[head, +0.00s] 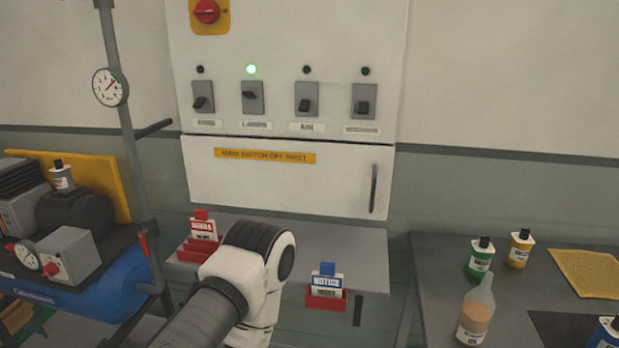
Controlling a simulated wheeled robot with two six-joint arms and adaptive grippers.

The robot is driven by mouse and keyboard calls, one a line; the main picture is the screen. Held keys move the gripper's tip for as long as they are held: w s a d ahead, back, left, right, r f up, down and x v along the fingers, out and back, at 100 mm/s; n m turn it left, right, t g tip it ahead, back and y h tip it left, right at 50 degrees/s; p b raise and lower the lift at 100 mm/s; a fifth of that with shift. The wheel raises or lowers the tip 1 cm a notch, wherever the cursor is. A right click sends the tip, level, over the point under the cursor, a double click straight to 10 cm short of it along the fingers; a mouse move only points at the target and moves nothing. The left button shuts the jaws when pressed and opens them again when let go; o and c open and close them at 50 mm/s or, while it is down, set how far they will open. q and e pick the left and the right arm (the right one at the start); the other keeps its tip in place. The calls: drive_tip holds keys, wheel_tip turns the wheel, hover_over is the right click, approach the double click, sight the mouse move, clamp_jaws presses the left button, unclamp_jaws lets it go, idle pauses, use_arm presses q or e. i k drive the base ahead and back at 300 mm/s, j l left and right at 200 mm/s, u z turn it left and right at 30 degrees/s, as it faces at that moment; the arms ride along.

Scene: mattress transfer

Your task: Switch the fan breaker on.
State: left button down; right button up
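A white electrical panel (290,60) on the wall carries a row of grey breaker switches. The far-left breaker (203,97) has its lever down and a dark lamp. The second breaker (252,97) has its lever up and a lit green lamp (251,69). The third breaker (306,98) and the right breaker (364,101) have levers down and dark lamps. The small labels are too blurred for me to tell surely which is the fan breaker. My arm reaches in from the lower left, below the panel. Neither gripper shows.
A red knob (207,11) on yellow sits at the panel's top left. A grey shelf (350,262) below holds red tag holders. A pipe with a gauge (110,87) and a compressor stand left. A bench (450,270) with bottles stands right. Space before the breakers is clear.

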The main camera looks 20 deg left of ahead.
sight(199, 102)
drive_tip(key=u, duration=1.35)
